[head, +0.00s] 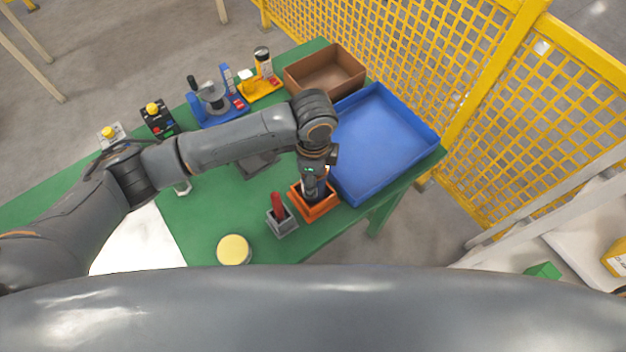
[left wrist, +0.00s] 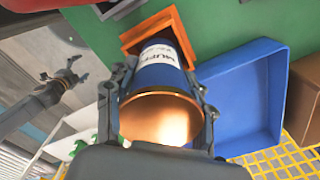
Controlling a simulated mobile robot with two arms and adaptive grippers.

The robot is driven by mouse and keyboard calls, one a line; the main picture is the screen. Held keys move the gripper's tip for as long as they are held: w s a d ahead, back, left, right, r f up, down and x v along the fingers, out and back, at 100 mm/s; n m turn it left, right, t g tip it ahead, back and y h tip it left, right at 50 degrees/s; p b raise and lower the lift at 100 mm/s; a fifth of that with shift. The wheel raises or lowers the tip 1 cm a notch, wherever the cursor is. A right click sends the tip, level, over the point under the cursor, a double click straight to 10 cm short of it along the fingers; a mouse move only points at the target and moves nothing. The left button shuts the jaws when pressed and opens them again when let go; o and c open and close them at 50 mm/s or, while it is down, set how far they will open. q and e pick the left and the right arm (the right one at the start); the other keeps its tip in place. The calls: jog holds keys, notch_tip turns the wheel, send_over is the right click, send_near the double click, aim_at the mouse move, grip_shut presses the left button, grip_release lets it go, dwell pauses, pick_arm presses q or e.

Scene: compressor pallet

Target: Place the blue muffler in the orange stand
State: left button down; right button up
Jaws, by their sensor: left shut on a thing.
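The blue muffler (left wrist: 155,78) has a white label band and an open copper-coloured end facing the left wrist camera. My left gripper (head: 313,188) is shut around it, one finger on each side. The orange stand (head: 318,212) is on the green table near its front edge, directly under the gripper. In the left wrist view, the orange stand (left wrist: 142,32) shows around the muffler's far end; I cannot tell whether it rests on the stand's floor. In the head view the gripper mostly hides the muffler. My right gripper (left wrist: 59,70) shows small in the left wrist view, fingers spread and empty.
A blue tray (head: 415,122) is right of the stand, with a brown box (head: 293,80) behind. A grey holder with a red part (head: 278,205) stands close left. A yellow round thing (head: 234,250) is near the front edge. A yellow mesh fence (head: 400,50) runs behind.

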pick_arm(q)
notch_tip(320, 180, down, 3)
jog(key=shift+r, duration=0.1)
jog(key=shift+c, duration=2.4)
grip_release()
pick_arm(e)
jog(key=shift+a+r, duration=0.25)
jog(key=shift+a, duration=0.2)
pick_arm(q)
jog(key=shift+r, duration=0.4)
notch_tip(320, 180, up, 11)
jog(key=shift+r+b, duration=0.1)
jog(key=shift+b, duration=0.8)
pick_arm(e)
jog(key=shift+d+f, duration=0.15)
jog(key=shift+f, duration=0.4)
jog(key=shift+d+f, duration=0.15)
jog(key=shift+f, duration=0.35)
